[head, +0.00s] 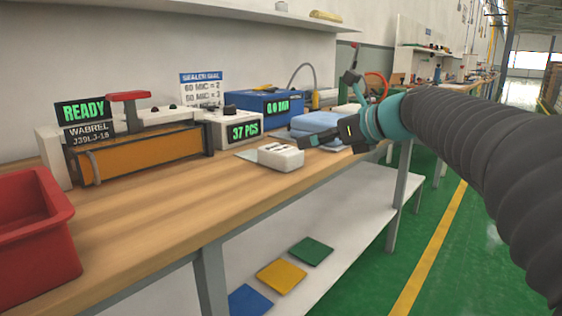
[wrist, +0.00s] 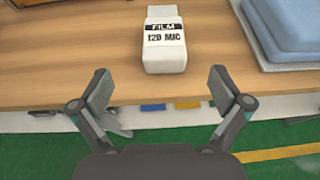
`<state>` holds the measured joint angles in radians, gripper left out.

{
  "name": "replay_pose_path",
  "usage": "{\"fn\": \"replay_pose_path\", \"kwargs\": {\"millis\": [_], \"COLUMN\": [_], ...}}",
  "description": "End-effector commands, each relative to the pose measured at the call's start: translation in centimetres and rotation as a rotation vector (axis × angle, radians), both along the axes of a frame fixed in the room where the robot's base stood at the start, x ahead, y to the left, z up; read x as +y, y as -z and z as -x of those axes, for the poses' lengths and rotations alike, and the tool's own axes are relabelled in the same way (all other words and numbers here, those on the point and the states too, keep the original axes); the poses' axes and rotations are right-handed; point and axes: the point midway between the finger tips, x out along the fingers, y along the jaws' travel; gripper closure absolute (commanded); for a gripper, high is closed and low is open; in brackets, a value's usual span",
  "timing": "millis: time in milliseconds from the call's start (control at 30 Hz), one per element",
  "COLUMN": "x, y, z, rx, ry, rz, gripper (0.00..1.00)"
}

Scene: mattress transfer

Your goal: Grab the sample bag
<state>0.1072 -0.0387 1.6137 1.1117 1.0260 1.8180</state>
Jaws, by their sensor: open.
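A white, block-shaped pack labelled "FILM 120 MIC" lies on the wooden bench (head: 165,205), near its front edge. It is the sample bag (head: 280,157) as far as I can tell. In the wrist view the sample bag (wrist: 164,50) is upper centre, beyond the fingertips and roughly between their lines. My gripper (head: 326,108) is at the bench's front side, right of the bag in the head view. In the wrist view my gripper (wrist: 160,85) is open and empty, its two fingers spread wide and apart from the bag.
A blue stack (head: 318,122) stands right of the bag. Behind are a counting scale (head: 232,130) and a blue device (head: 265,106). A sealer (head: 140,153) and a red bin (head: 35,240) are at left. The bench front between the bin and bag is clear.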

Motion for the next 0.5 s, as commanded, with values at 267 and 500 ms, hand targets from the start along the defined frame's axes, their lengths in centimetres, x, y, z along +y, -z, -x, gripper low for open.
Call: {"fn": "replay_pose_path", "kwargs": {"millis": [267, 500], "x": [3.5, 5.4], "y": [2.0, 3.1], "z": [-2.8, -4.6], "rx": [0.005, 0.003], "ry": [-0.003, -0.001], "rz": [-0.001, 0.000], "gripper": [0.00, 0.00]}}
